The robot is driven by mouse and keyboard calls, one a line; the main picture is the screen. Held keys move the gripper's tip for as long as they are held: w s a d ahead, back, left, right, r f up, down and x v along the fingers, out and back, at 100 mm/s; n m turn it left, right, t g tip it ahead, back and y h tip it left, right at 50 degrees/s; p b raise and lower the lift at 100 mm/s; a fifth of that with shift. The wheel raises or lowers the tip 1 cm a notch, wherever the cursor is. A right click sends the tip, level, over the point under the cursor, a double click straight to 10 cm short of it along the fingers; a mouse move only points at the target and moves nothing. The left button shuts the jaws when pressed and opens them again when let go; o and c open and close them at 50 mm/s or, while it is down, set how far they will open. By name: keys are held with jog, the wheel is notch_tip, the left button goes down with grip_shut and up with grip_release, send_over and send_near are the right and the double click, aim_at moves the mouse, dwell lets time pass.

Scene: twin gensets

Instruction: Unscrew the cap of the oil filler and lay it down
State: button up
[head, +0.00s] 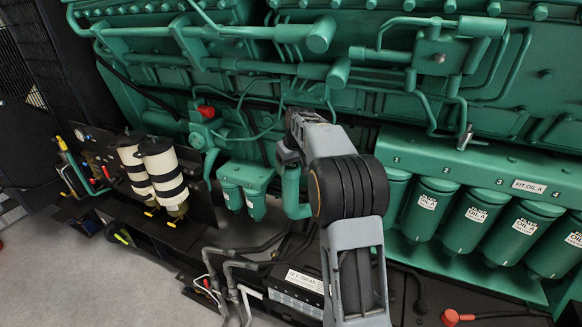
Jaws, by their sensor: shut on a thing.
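My arm reaches up from the bottom of the head view, and my gripper (288,157) is at its far end, close to the green engine. It sits right over the top of a thick, curved green filler neck (293,192). The jaws are shut on the cap, which is mostly hidden by the gripper and wrist. I cannot tell whether the cap is still seated on the neck or lifted slightly off it.
Green oil filters (473,217) stand in a row at the right under a labelled ledge. Two cream filters (163,170) with black bands are at the left. A red knob (206,111) tops a green fitting. Pipes crowd the engine side; grey floor (140,285) is clear at lower left.

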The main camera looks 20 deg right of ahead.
aim_at(291, 166)
jog(key=shift+r, duration=2)
